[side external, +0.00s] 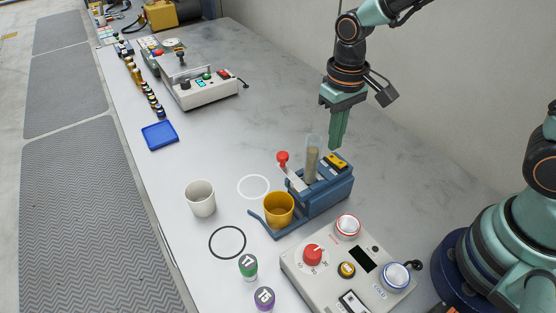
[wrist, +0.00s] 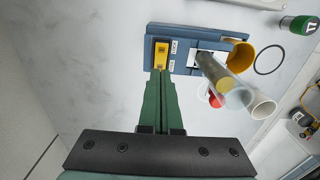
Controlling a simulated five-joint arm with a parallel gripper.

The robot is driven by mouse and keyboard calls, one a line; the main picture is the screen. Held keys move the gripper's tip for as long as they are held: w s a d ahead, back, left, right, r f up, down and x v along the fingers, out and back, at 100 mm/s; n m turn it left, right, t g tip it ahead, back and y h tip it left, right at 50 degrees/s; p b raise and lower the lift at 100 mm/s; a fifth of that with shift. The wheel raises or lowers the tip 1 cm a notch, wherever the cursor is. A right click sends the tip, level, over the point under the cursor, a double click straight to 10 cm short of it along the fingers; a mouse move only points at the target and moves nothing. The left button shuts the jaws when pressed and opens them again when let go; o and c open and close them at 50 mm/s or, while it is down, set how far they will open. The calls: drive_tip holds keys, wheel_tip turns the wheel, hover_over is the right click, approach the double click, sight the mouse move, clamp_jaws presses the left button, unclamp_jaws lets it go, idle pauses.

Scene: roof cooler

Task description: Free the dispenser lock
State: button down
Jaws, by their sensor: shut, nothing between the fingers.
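The blue dispenser (side external: 325,192) stands on the grey table with a clear upright tube (side external: 312,150) holding tan contents. It also shows in the wrist view (wrist: 187,32). A yellow lock piece (side external: 338,160) sits on its top at the end away from the cup. In the wrist view the lock (wrist: 161,55) lies beside small white labels. A lever with a red knob (side external: 282,157) rises beside the tube. My gripper (side external: 335,148) points down, shut and empty, with its green fingertips close to the lock. I cannot tell whether they touch it.
A yellow cup (side external: 278,210) sits at the dispenser's front. A white cup (side external: 200,198) stands to its left. A control box (side external: 330,262) with knobs and two vials (side external: 247,267) are in front. A blue tray (side external: 159,135) and another device (side external: 203,90) lie farther back.

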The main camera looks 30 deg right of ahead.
sight(333, 157)
wheel_tip(333, 157, up, 5)
drive_tip(key=shift+f, duration=0.15)
idle(0.4)
drive_tip(key=s+d+r+t, duration=0.5)
drive_tip(key=d+r, duration=0.3)
drive_tip(key=shift+d+r+t, duration=0.2)
drive_tip(key=shift+d+t, duration=0.1)
drive_tip(key=shift+d, duration=0.1)
